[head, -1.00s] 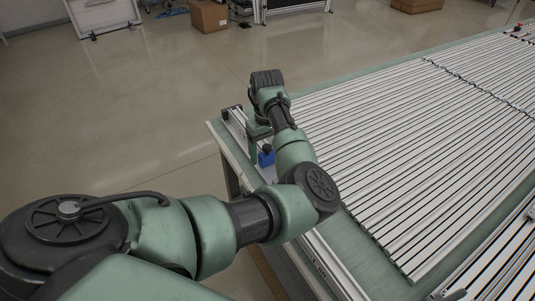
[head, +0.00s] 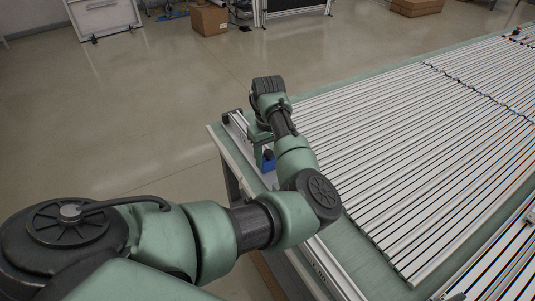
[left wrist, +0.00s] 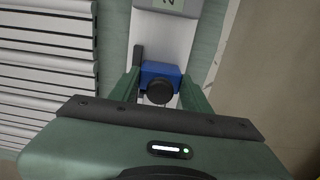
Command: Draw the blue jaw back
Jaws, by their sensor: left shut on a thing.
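The blue jaw (head: 269,166) is a small block with a black knob on top, on a metal rail along the left edge of the table. In the left wrist view the blue jaw (left wrist: 160,70) sits between the two green fingers of my left gripper (left wrist: 161,88), which is shut on it. In the head view my left gripper (head: 258,150) is over the rail, partly hidden by my own arm. My right gripper is out of view.
Long pale slats (head: 400,140) cover most of the green table (head: 375,245) to the right. A grey part with a green label (left wrist: 168,5) is at the rail's top in the wrist view. Open floor lies left of the table.

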